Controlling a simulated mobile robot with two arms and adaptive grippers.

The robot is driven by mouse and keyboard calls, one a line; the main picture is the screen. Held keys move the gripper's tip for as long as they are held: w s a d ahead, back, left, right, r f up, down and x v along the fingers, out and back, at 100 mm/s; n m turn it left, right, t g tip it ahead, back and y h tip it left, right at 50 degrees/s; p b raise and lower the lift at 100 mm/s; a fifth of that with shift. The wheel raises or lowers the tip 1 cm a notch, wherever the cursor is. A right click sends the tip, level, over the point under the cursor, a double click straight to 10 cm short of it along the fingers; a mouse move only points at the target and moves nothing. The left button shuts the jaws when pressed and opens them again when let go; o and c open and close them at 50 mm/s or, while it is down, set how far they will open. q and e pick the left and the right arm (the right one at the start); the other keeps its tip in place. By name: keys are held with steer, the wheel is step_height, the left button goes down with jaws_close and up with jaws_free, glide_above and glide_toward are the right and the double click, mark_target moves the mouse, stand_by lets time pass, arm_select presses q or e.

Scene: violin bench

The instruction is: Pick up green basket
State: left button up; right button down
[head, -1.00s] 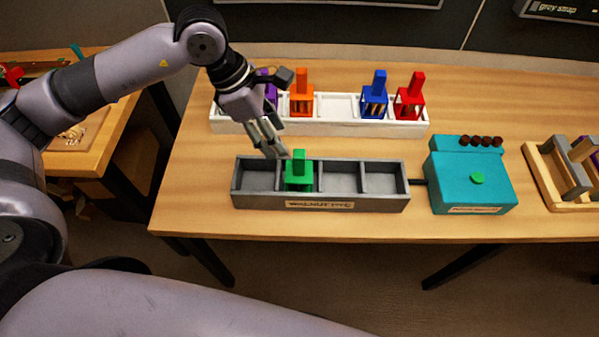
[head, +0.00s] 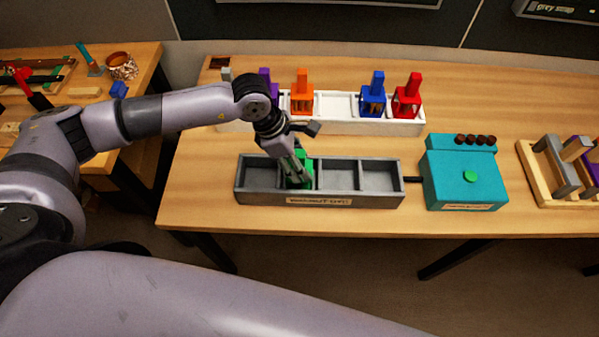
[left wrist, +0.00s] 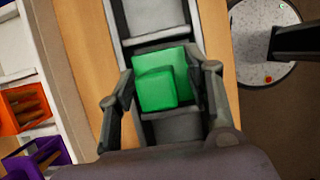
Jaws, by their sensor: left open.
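The green basket (head: 308,169) sits in the second compartment from the left of the grey tray (head: 362,203) in the head view. My left gripper (head: 298,178) reaches down over it and hides much of it. In the left wrist view the green basket (left wrist: 157,88) lies between the two fingers of the left gripper (left wrist: 165,95). The fingers are spread, one on each side, with a gap visible at least on the right. My right gripper is not in view.
A white rack (head: 332,124) behind holds purple, orange (head: 302,97), blue (head: 373,98) and red (head: 407,101) baskets. A teal box (head: 463,185) with a green button stands right of the tray. A wooden holder (head: 540,180) is at the far right. Bare table lies in front.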

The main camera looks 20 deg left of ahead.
arm_select(q)
steer(key=shift+c, duration=0.4)
jaws_close()
stand_by(0.6)
